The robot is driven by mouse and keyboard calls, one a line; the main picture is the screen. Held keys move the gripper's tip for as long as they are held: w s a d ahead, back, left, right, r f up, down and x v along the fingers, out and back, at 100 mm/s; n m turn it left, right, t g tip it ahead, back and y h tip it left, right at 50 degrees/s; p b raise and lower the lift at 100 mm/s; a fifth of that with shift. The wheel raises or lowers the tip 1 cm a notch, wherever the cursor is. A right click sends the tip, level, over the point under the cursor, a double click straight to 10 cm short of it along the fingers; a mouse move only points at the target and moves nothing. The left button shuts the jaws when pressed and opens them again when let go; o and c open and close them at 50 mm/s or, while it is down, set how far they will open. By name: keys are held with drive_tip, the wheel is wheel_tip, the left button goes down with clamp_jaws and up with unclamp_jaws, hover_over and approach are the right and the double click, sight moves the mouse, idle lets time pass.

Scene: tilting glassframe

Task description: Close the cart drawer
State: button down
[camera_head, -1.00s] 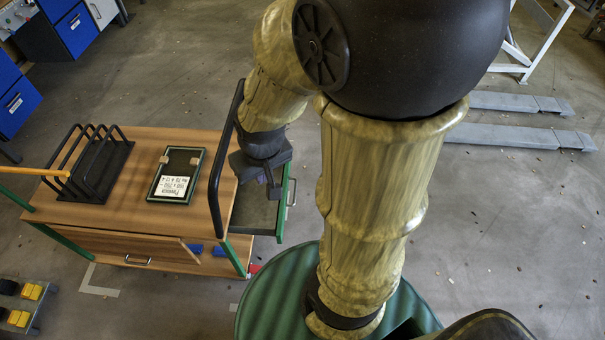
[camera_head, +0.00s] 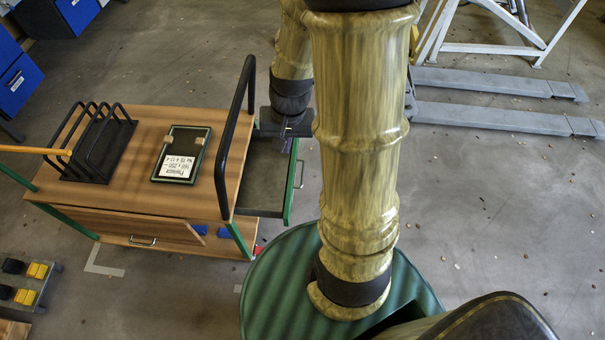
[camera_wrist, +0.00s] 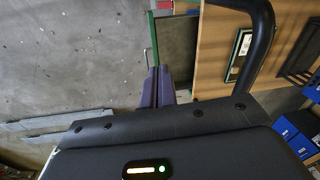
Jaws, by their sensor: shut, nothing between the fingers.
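The cart (camera_head: 140,215) has a wooden top, green legs and a black push handle (camera_head: 235,130) at its right end. Its grey drawer (camera_head: 262,195) stands pulled out to the right in the head view, with a green front panel (camera_head: 291,182) and a metal handle (camera_head: 299,174). My gripper (camera_head: 287,136) is at the drawer's far end, partly hidden by my arm. In the wrist view, the shut, empty fingers (camera_wrist: 160,72) point at the drawer, beside its green edge (camera_wrist: 152,38). Whether they touch it, I cannot tell.
A black rack (camera_head: 97,150) and a framed label (camera_head: 182,155) lie on the cart top. Grey forks (camera_head: 490,118) lie on the floor at right. A small trolley with yellow blocks (camera_head: 30,285) stands at lower left. Open floor lies right of the drawer.

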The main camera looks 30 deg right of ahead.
drive_tip(key=w+d+f+m+t+y+b, duration=0.1)
drive_tip(key=d+f+m+y+b, duration=0.1)
drive_tip(key=d+f+m, duration=0.4)
drive_tip(key=w+d+f+m+t+y+b, duration=0.1)
drive_tip(key=w+d+f+m+y+b, duration=0.1)
drive_tip(key=d+f+m, duration=0.5)
drive_tip(key=w+d+f+m+t+y+b, duration=0.1)
drive_tip(key=d+f+m, duration=0.5)
drive_tip(key=f, duration=0.9)
drive_tip(key=shift+w+d+m+t+y+b, duration=0.25)
drive_tip(key=shift+t+y+b, duration=0.25)
drive_tip(key=shift+y+b, duration=0.35)
drive_tip(key=shift+f, duration=0.1)
approach(302, 178)
drive_tip(key=x, duration=0.3)
drive_tip(key=shift+w+a+f+p, duration=0.1)
drive_tip(key=shift+w+a, duration=0.35)
drive_tip(key=shift+a, duration=0.25)
drive_tip(key=shift+w+a+p, duration=0.15)
drive_tip(key=shift+w+a, duration=0.3)
drive_tip(key=shift+a, duration=0.25)
drive_tip(key=shift+w+a+f+p, duration=0.1)
drive_tip(key=shift+w+a, duration=0.3)
drive_tip(key=shift+a, duration=0.3)
drive_tip(key=shift+w+a, duration=0.1)
